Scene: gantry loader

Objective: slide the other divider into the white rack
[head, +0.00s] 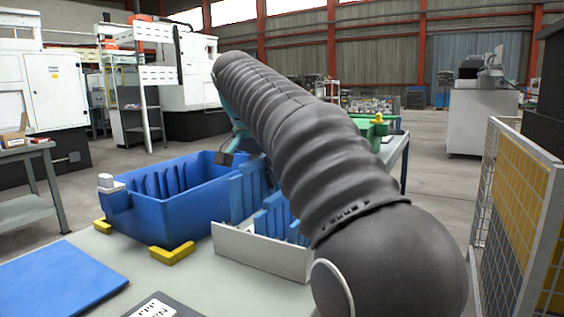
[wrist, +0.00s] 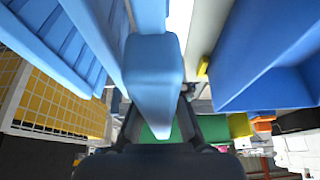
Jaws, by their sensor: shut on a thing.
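The white rack (head: 262,252) stands on the table in the head view, right of the blue bin (head: 180,215). Blue slatted dividers (head: 275,218) show behind its front wall, partly covered by my arm. A blue divider panel (head: 246,192) stands up between bin and rack. In the wrist view my gripper (wrist: 157,112) is shut on a light blue divider (wrist: 153,75), seen nearly end-on. Slatted blue panels (wrist: 58,40) are left of it and the bin (wrist: 275,50) is right. My arm hides most of the gripper in the head view; the divider's lower edge cannot be seen clearly.
Yellow corner brackets (head: 172,253) sit by the bin. A blue mat (head: 60,280) and a dark plate with white print (head: 165,306) lie at the table's front. A green object (head: 375,130) is behind my arm. A mesh fence (head: 515,200) stands at right.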

